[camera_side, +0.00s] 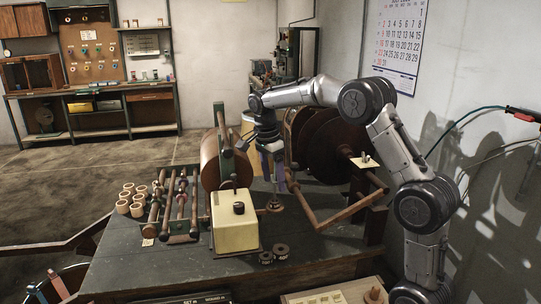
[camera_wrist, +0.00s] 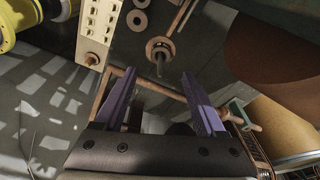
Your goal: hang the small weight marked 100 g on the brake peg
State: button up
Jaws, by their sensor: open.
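Two dark ring-shaped weights (camera_side: 266,257) (camera_side: 281,251) lie on the table in front of the cream box. Their marks are too small to read, so I cannot tell which is 100 g. Two grey rings also show at the top of the wrist view (camera_wrist: 138,20). A thin upright rod with a round brown disc (camera_side: 275,206) at its foot stands below my gripper; I cannot tell whether it is the brake peg. My gripper (camera_side: 274,184) has purple fingers, pointing down, apart and empty. In the wrist view its open fingers (camera_wrist: 160,78) lie short of the rod and disc (camera_wrist: 160,47).
The cream box (camera_side: 235,222) with a dark knob stands left of the weights. Large brown reels (camera_side: 325,145) and a wooden frame (camera_side: 335,213) crowd the right. The table's front is mostly clear.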

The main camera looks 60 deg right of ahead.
notch_tip(320, 180, up, 12)
jog(key=a, duration=0.1)
jog(key=shift+w+a+f, duration=0.15)
jog(key=shift+w+a, duration=0.2)
jog(key=shift+a, duration=0.05)
jog(key=s+a+r+n+t, duration=0.2)
jog(key=s+a+r+n, duration=0.1)
jog(key=s+a, duration=0.35)
jog(key=s+a+r+n+t, duration=0.1)
jog(key=s+a+r+n, duration=0.3)
jog(key=s, duration=0.4)
jog(key=s+a+f+n+t, duration=0.1)
jog(key=s+a+f+n, duration=0.1)
jog(key=s+f+n, duration=0.4)
jog(key=s+a+f+n+t+y, duration=0.1)
jog(key=s+a+f+n+t, duration=0.1)
jog(key=s+f+n, duration=0.3)
jog(key=shift+s+a+f+n+y, duration=0.35)
jog(key=shift+a+f+n, duration=0.5)
jog(key=shift+f+n, duration=1.45)
jog(key=shift+r, duration=0.1)
